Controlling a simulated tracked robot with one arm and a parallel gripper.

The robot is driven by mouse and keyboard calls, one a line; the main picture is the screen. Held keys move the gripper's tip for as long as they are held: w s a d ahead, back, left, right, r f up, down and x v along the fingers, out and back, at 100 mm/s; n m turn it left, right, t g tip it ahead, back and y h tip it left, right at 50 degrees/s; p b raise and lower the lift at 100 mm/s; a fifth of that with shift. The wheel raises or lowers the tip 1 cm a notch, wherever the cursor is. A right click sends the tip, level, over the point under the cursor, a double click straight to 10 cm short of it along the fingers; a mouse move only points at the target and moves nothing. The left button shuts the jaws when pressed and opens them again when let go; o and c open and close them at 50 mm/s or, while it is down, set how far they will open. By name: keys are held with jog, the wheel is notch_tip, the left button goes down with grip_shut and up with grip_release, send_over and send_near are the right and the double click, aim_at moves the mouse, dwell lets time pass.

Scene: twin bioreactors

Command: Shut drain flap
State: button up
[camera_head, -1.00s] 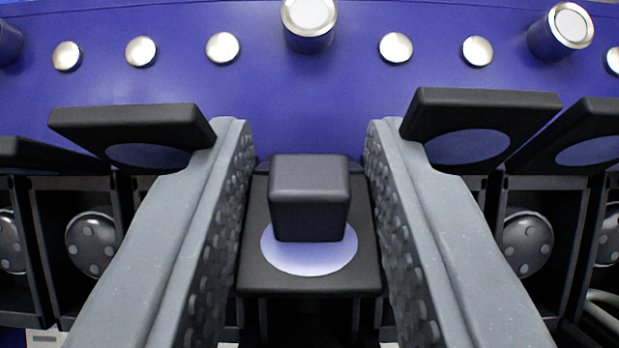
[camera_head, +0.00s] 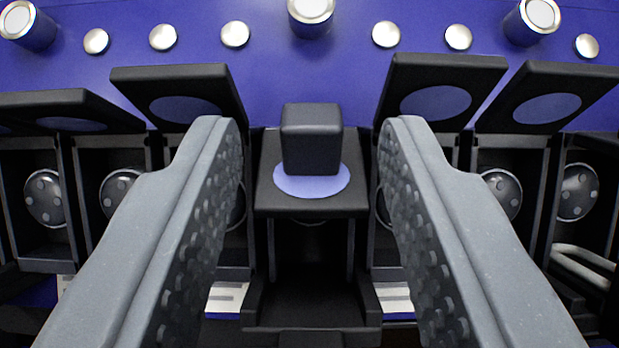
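The drain flap between my fingers is a black plate (camera_head: 312,205) with a pale blue disc (camera_head: 340,183) and a black block-shaped knob (camera_head: 312,140) on top. It lies lower than the flaps beside it, tilted a little towards me, over a dark open-fronted compartment (camera_head: 311,255). I cannot tell whether it is fully shut. My gripper (camera_head: 308,130) is open, one grey finger on each side of the knob, with clear gaps and no contact visible.
Raised flaps stand at left (camera_head: 183,95) and right (camera_head: 433,92), close to my fingertips. Compartments below hold round dotted black knobs (camera_head: 118,190). A blue panel (camera_head: 270,75) with silver buttons (camera_head: 235,34) rises behind. White labels (camera_head: 226,297) show below.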

aim_at(316, 165)
jog(key=b+v, duration=0.1)
jog(key=v, duration=0.2)
jog(key=shift+d+f, duration=0.1)
jog(key=v, duration=0.8)
jog(key=shift+s+f, duration=0.1)
jog(key=shift+s, duration=0.05)
dwell(0.3)
